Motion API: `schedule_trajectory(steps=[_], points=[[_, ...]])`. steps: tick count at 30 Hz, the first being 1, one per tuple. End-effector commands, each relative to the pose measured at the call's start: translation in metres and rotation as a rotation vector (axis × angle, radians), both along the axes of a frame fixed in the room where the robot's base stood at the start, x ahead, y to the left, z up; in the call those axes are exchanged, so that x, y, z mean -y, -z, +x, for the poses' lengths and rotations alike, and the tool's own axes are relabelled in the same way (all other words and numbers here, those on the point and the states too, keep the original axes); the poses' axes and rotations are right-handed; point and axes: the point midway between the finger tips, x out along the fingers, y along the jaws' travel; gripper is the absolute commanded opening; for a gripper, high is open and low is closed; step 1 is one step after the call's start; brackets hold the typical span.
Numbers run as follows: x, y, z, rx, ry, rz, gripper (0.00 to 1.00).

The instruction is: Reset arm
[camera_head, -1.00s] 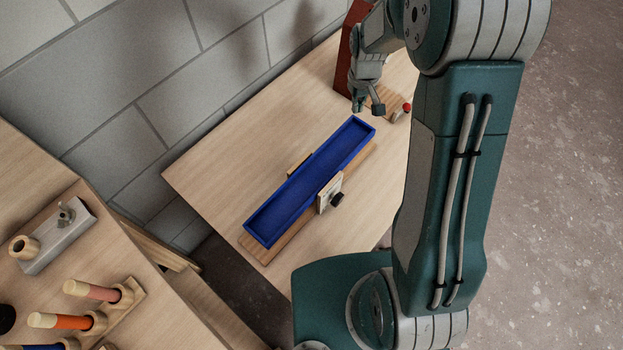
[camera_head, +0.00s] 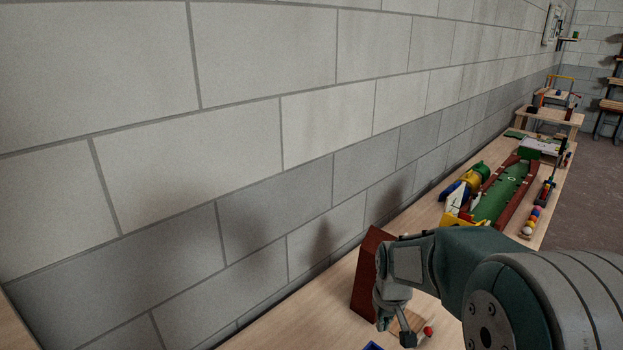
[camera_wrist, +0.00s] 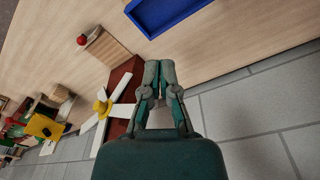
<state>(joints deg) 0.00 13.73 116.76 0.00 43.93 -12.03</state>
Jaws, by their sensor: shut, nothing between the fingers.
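My gripper (camera_wrist: 160,72) is shut and empty in the wrist view, its two fingertips together above the light wooden table (camera_wrist: 215,55). In the head view my gripper (camera_head: 396,330) hangs at the lower middle, in front of a dark red block-like object (camera_head: 367,275). A blue tray (camera_wrist: 170,14) lies on the table beyond the fingertips in the wrist view. Only a small corner of the blue tray (camera_head: 373,346) shows at the bottom edge of the head view.
A wooden piece with a red ball (camera_head: 428,331) sits close beside my gripper. A grey block wall (camera_head: 230,130) runs along the table. Farther off stand a green game board with red rails (camera_head: 503,195) and several coloured balls (camera_head: 533,222). A white-bladed, yellow-hubbed pinwheel (camera_wrist: 102,107) stands left of my gripper.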

Motion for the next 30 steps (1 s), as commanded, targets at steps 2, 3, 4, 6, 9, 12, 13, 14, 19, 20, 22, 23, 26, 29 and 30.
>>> schedule_trajectory(steps=[2,3,4,6,9,12,13,14,19,20,22,23,26,29,30], points=[[0.0,-0.023,-0.013,0.035,0.014,0.002,0.0],[0.0,-0.033,-0.019,0.051,0.022,0.003,0.0],[0.0,-0.04,-0.024,0.061,0.029,0.004,0.0],[0.0,-0.056,-0.037,0.087,0.042,0.006,0.0],[0.0,-0.076,-0.056,0.124,0.062,0.01,0.0],[0.0,-0.094,-0.075,0.161,0.08,0.015,0.0],[0.0,-0.099,-0.082,0.171,0.087,0.016,0.0],[0.0,-0.103,-0.088,0.183,0.093,0.017,0.0],[0.0,-0.125,-0.124,0.246,0.125,0.028,0.0],[0.0,-0.128,-0.13,0.257,0.131,0.03,0.0],[0.0,-0.134,-0.145,0.283,0.143,0.034,0.0],[0.0,-0.137,-0.151,0.294,0.149,0.037,0.0],[0.0,-0.143,-0.172,0.331,0.167,0.045,0.0],[0.0,-0.146,-0.19,0.362,0.184,0.052,0.0],[0.0,-0.147,-0.195,0.372,0.188,0.055,0.0]])
